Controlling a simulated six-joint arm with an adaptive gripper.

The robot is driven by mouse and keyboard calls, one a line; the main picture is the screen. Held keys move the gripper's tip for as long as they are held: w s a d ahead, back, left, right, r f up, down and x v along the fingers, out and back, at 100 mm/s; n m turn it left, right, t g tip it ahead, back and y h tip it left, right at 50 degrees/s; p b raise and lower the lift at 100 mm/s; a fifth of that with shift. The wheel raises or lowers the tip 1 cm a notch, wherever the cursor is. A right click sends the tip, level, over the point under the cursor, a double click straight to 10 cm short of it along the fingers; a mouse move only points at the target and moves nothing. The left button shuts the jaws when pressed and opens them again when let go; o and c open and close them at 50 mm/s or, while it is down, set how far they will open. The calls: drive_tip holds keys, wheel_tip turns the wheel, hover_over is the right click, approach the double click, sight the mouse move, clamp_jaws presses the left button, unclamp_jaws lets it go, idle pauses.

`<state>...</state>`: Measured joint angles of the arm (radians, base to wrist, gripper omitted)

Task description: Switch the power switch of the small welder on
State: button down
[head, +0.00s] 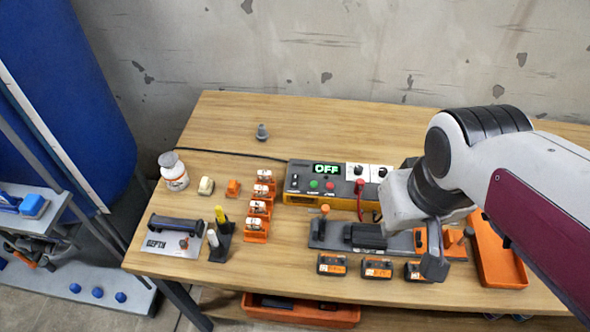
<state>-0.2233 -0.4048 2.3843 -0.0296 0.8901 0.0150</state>
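The small welder (300,170) is a low grey box with a yellow lower edge, near the middle of the table. Its lit display (327,169) reads OFF in green. Its front panel has a small dark switch (295,182) at the left, then a green button (313,184) and a red button (330,186). Two white dial panels sit at its right, partly behind my arm. My gripper (434,265) hangs to the right of and nearer than the welder, over the right end of a dark clamp fixture (366,237). Its fingers are mostly hidden, so their opening is unclear.
Orange battery-like blocks (332,264) lie along the front edge. An orange tray (497,255) is at the right. Orange holders (258,208), a marker stand (220,243), a depth gauge plate (172,241) and a white bottle (174,172) stand left. The table behind the welder is largely clear.

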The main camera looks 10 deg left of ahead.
sight(297, 175)
drive_tip(key=w+a+f+m, duration=0.1)
drive_tip(key=w+a+f, duration=0.2)
drive_tip(key=w+a, duration=0.6)
drive_tip(key=w+a+f+m, duration=0.1)
drive_tip(key=w+a+f, duration=0.2)
drive_tip(key=w+a, duration=0.6)
drive_tip(key=w, duration=0.3)
drive_tip(key=shift+w+a+m+t, duration=0.3)
drive_tip(key=shift+a+t, duration=0.05)
drive_tip(key=shift+t, duration=0.05)
drive_tip(key=shift+f, duration=0.1)
drive_tip(key=shift+s+d+x, duration=0.1)
drive_tip(key=shift+s+x, duration=0.1)
drive_tip(key=shift+x, duration=3.25)
drive_tip(key=shift+s+d+x, duration=0.15)
drive_tip(key=shift+x, duration=3.3)
drive_tip(key=shift+f, duration=0.1)
drive_tip(key=shift+w+d, duration=0.1)
drive_tip(key=shift+w+d+f+g+h, duration=0.15)
drive_tip(key=shift+f+g+h, duration=0.15)
drive_tip(key=shift+g, duration=0.2)
